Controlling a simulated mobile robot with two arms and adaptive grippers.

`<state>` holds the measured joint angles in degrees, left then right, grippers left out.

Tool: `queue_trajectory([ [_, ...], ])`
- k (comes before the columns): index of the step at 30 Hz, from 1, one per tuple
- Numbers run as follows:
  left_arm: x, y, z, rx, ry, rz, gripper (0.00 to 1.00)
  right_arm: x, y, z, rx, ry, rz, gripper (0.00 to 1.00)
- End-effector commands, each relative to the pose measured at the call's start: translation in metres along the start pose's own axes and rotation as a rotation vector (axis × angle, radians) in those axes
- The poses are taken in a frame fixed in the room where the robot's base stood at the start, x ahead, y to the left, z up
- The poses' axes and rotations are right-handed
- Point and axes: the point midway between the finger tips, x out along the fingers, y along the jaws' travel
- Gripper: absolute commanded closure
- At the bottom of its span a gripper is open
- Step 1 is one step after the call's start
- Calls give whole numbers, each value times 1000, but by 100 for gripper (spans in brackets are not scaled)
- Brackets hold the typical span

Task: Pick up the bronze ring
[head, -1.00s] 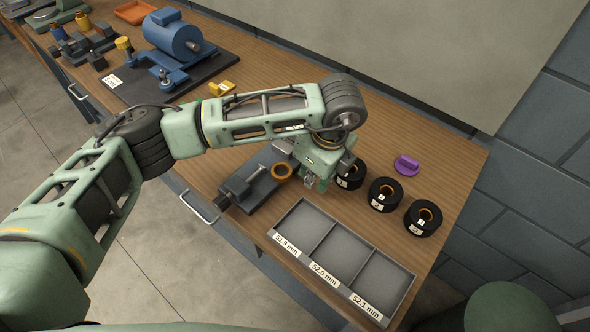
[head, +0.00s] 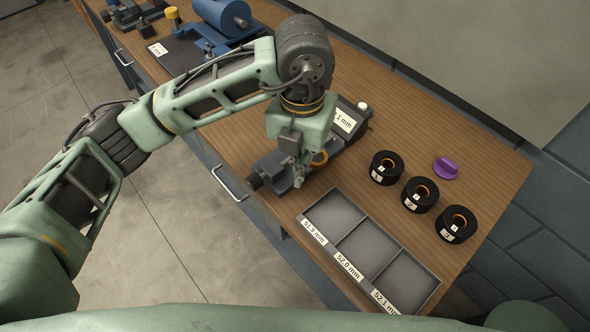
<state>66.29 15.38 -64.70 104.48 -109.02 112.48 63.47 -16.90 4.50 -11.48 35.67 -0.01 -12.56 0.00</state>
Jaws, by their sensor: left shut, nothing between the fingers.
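The bronze ring (head: 320,159) is at the grey measuring device (head: 270,168), partly hidden behind my left gripper. My left gripper (head: 298,180) is shut and empty, pointing down over the device, just left of the ring in the picture. I cannot tell whether its fingers touch the device or the ring. Three black cylinders stand to the right: one nearest the device (head: 377,168), a middle one (head: 411,195) and a right one (head: 447,228). Each has a bronze-coloured inside and a white label. My right gripper is not in view.
A grey three-part tray (head: 345,238), marked 51.9, 52.0 and 52.1 mm, lies at the front edge; its compartments are empty. A display (head: 344,120) ending in ".1 mm" stands behind the gripper. A purple piece (head: 446,168) lies at the right, a blue machine (head: 215,22) farther back.

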Motion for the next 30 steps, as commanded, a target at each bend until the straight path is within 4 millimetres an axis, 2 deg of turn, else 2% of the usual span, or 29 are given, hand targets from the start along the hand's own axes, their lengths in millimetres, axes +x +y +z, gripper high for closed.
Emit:
queue_trajectory([
  [5,18,0,-1,4,5,0,100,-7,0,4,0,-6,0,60],
  [17,100,0,0,1,3,1,100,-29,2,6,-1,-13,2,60],
  [18,95,0,10,-1,-1,0,100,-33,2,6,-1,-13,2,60],
  [22,96,0,26,1,-1,1,100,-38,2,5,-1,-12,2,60],
  [30,98,0,40,1,0,1,100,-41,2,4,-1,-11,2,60],
])
